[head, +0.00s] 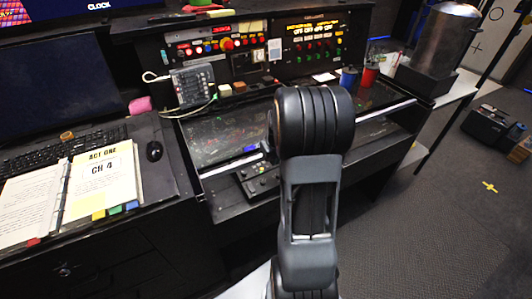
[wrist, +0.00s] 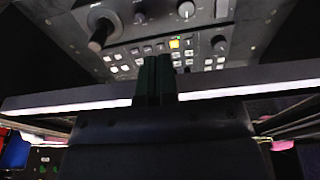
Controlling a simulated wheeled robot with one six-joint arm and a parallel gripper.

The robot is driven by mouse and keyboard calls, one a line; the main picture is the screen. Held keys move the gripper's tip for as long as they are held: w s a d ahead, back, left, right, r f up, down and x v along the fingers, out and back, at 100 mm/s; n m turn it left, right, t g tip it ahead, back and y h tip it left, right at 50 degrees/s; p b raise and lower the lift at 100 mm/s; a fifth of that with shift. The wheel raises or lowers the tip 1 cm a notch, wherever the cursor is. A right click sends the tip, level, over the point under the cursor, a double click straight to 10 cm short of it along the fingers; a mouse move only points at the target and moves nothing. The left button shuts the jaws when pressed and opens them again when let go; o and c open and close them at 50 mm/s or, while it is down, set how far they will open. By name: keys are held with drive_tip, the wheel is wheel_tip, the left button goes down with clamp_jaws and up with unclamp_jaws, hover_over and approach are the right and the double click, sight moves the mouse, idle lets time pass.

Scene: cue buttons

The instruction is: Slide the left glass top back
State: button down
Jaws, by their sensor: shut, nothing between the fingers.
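The left glass top (head: 215,135) lies on the black console, dark and reflective, with a pale strip along its front edge (head: 230,166). My arm hides its right part in the head view. A pale-edged bar (wrist: 70,106) crosses the wrist view; I take it to be the same front edge. My gripper (wrist: 154,62) is shut and empty, its dark fingers overlapping the bar near the middle. I cannot tell whether they touch it. The gripper is hidden behind my arm in the head view.
A control panel (wrist: 130,45) with knobs, a joystick and a lit yellow button lies beyond the fingers. Right of my arm is another glass top with a pale edge (head: 385,111). Cups (head: 348,78) and a small mixer (head: 192,87) stand behind. An open binder (head: 95,182) lies left.

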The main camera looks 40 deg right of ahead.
sight(252, 130)
drive_tip(key=shift+w+d+p, duration=0.2)
drive_tip(key=shift+w, duration=1.3)
drive_tip(key=shift+w+d+p, duration=0.2)
drive_tip(key=shift+w+d, duration=0.05)
drive_tip(key=shift+w, duration=1.25)
drive_tip(key=shift+w+d+p, duration=0.2)
drive_tip(key=shift+w, duration=1.3)
drive_tip(key=shift+w+r, duration=0.1)
drive_tip(key=shift+w, duration=0.1)
drive_tip(key=shift+w+d+p, duration=0.2)
drive_tip(key=shift+w+p, duration=0.2)
drive_tip(key=shift+w, duration=1)
drive_tip(key=shift+w+d+p, duration=0.2)
drive_tip(key=shift+w+p, duration=0.2)
drive_tip(key=shift+w, duration=1.05)
drive_tip(key=shift+w+d+p, duration=0.2)
drive_tip(key=shift+w+p, duration=0.2)
drive_tip(key=shift+w, duration=1.1)
